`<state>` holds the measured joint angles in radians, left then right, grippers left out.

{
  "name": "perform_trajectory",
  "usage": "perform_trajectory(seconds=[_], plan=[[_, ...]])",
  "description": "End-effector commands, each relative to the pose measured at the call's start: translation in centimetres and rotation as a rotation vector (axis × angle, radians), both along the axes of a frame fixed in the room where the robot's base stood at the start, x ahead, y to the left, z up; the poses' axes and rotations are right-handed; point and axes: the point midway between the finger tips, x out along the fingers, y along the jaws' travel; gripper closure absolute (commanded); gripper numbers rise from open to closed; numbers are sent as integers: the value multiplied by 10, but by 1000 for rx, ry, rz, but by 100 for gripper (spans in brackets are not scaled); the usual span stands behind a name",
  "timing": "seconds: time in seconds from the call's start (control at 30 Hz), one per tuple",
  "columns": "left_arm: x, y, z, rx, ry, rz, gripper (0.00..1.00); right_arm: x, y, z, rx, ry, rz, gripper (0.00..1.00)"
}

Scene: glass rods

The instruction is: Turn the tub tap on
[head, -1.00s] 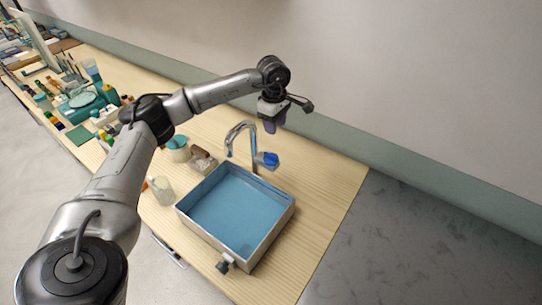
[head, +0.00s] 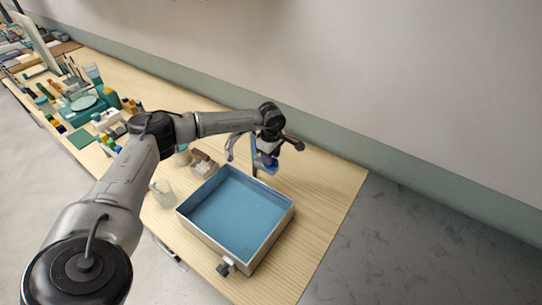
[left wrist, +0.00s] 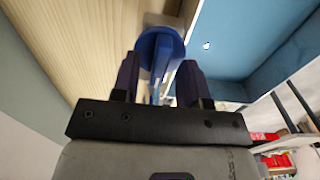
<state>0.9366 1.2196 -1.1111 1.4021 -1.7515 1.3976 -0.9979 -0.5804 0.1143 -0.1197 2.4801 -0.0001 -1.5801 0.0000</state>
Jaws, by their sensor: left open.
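The tub (head: 268,240) is a square box with a blue inside, near the right end of the wooden table. The chrome tap (head: 230,148) stands behind it, its curved spout partly hidden by my left arm. The tap's blue handle (left wrist: 160,46) shows in the left wrist view, between and just beyond the fingertips. My left gripper (left wrist: 160,70) is open, one dark finger on each side of the handle. In the head view my left gripper (head: 267,158) points down at the tap and mostly hides the handle. I cannot tell whether the fingers touch it. My right gripper is not in view.
A glass beaker (head: 162,192) and a small brown box (head: 203,162) stand left of the tub. A valve-like fitting (head: 224,268) sits at the tub's front corner. Bottles and other supplies crowd the table's left end. The table right of the tub is clear.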

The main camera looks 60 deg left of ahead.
Motion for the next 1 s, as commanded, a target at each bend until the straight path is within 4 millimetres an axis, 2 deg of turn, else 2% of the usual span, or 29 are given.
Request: perform_trajectory(seconds=[0.43, 0.83, 1.0], plan=[[0, 0, -6, 0, -1, 0, 61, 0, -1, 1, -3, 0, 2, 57], [0, 0, -6, -1, 0, 0, 99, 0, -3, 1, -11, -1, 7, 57], [0, 0, -5, -1, 0, 1, 100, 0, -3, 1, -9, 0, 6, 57]])
